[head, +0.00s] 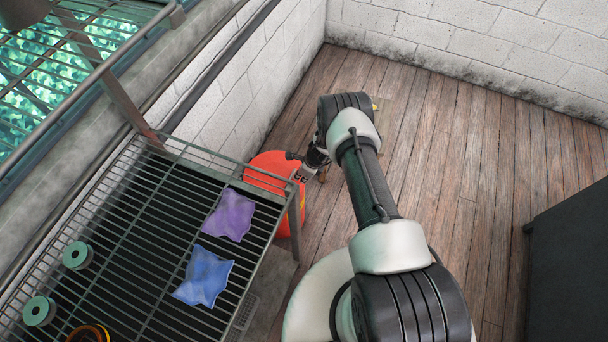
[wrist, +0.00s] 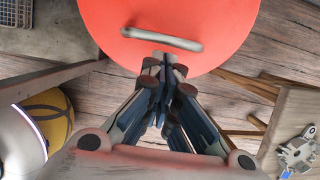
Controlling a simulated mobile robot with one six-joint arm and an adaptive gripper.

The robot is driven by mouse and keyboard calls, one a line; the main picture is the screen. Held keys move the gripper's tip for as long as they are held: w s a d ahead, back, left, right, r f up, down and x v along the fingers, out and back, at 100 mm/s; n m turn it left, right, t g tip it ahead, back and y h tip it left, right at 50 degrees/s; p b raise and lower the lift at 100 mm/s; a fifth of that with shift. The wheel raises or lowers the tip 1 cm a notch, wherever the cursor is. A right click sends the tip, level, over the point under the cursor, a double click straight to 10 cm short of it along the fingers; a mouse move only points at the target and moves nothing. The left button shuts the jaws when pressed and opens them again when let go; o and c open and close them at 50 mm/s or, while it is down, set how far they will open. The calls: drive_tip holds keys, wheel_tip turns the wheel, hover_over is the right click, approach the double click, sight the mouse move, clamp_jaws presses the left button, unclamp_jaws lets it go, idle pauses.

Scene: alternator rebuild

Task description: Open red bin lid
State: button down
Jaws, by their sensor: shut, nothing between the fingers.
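The red bin (head: 268,170) stands on the floor by the wall, partly hidden behind the wire shelf and my arm. Its round red lid (wrist: 225,22) fills the top of the wrist view and bears a grey bar handle (wrist: 160,39). My gripper (wrist: 166,66) is shut and empty, with its tips at the lid's near edge, just below the handle in the picture. I cannot tell whether the tips touch the lid. In the head view my gripper (head: 304,174) is beside the bin's right side, partly hidden by my wrist. Whether the lid is raised is unclear.
A dark cabinet (head: 570,265) is at the right. The wooden floor (head: 450,150) between is open.

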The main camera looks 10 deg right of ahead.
sight(299, 180)
drive_tip(key=b+x, duration=0.1)
drive_tip(key=x, duration=0.2)
drive_tip(key=shift+f, duration=0.1)
idle(0.3)
